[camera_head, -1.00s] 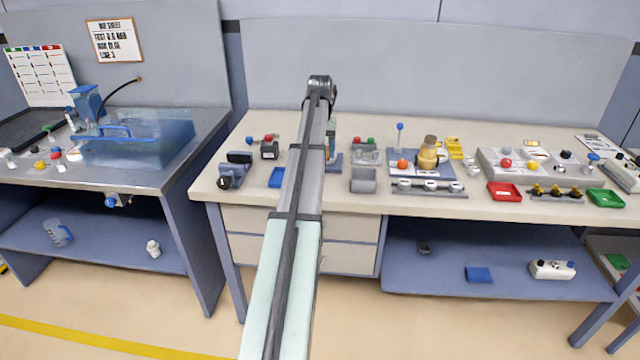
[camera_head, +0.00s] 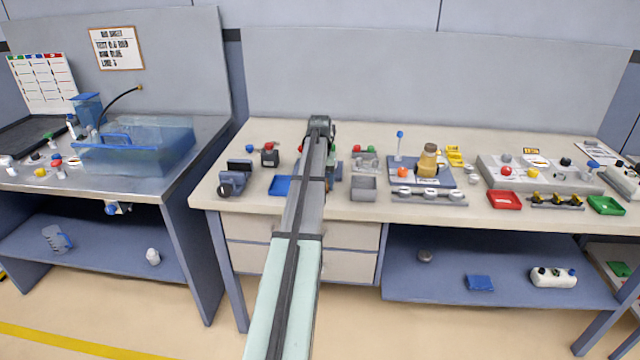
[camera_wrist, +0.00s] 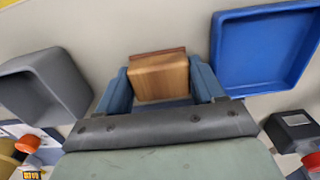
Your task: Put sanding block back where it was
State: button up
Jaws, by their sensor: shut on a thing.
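The sanding block (camera_wrist: 160,82) is a tan wooden block with a reddish-brown layer along its far edge. It shows in the wrist view between the two blue fingers of my gripper (camera_wrist: 158,70), which is shut on it. The pale bench top lies beyond the block; I cannot tell whether the block touches it. In the head view my arm hides the block and most of the gripper.
In the wrist view a blue tray (camera_wrist: 262,90) lies close on the right and a grey bin (camera_wrist: 45,85) on the left. A dark box (camera_wrist: 292,130) is at lower right. In the head view, the wooden bench (camera_head: 420,210) holds several fixtures further right.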

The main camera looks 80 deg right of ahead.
jog(key=shift+f, duration=0.3)
jog(key=o, duration=1)
jog(key=shift+r, duration=0.1)
notch_tip(320, 180, up, 12)
dwell(0.3)
